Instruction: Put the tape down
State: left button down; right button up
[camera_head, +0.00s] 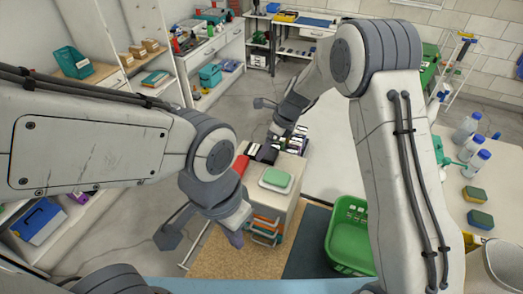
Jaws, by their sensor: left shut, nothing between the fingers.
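I cannot pick out the tape with certainty. A small cabinet (292,197) stands in the middle, with several small dark items (266,154) and a red item (241,164) along the back of its top. A green and white item (275,179) lies nearer its front. My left gripper (236,238) is shut and empty, in front of the cabinet's left side, pointing down. My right gripper (277,138) is at the back of the cabinet top by the dark items. Its fingers are small and partly hidden, so its hold does not show.
A table (455,203) at the right holds bottles (466,129) and sponges (474,194). Shelves with bins (72,62) line the left.

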jog(key=shift+x, duration=1.25)
jog(key=shift+r, duration=0.1)
jog(key=c, duration=1.5)
